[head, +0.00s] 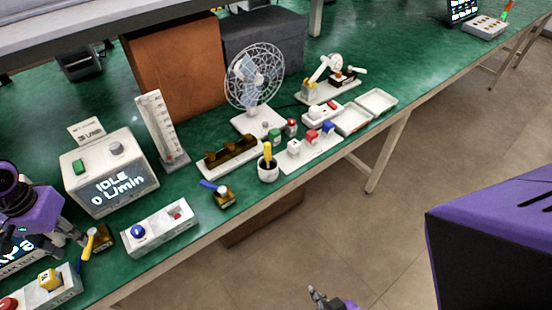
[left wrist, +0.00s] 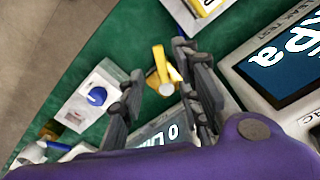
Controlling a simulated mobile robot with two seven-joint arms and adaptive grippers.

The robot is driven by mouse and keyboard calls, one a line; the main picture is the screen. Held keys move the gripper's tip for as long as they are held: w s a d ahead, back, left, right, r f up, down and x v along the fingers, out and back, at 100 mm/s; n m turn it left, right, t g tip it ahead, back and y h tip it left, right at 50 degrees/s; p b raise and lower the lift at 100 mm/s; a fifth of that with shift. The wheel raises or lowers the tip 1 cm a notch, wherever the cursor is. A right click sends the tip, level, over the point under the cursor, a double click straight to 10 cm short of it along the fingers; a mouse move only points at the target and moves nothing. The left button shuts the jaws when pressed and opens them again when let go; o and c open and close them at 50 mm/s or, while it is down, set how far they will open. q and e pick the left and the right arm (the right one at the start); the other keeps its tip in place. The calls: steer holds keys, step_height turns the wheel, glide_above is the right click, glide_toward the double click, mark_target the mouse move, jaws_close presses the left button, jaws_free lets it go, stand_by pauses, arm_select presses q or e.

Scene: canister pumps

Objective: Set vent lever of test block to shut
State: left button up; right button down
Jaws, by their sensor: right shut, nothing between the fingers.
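A small brass block (head: 103,238) with a yellow lever (head: 89,244) stands on the green bench at the left. The yellow lever (left wrist: 159,66) also shows in the left wrist view, beside a pale round pivot. My left gripper (head: 78,240) is close to this lever. In the left wrist view my left gripper (left wrist: 158,62) is open, with the lever between its fingers in the picture; contact cannot be told. Another brass block (head: 224,198) with a blue lever (head: 213,187) stands further right. My right gripper (head: 324,296) is shut and empty, low over the floor.
A flow meter (head: 112,180) reading "IDLE 0 L/min" stands behind. A white box with a blue knob (head: 138,231) lies to the right, and a box with a yellow knob (head: 49,279) in front. The leak tester (left wrist: 262,45) is close by my left gripper.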

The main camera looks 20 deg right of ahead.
mark_target(86, 251)
arm_select(q)
step_height(86, 251, down, 5)
steer(key=shift+f, duration=0.15)
steer(key=shift+w, duration=0.1)
jaws_close()
stand_by(0.3)
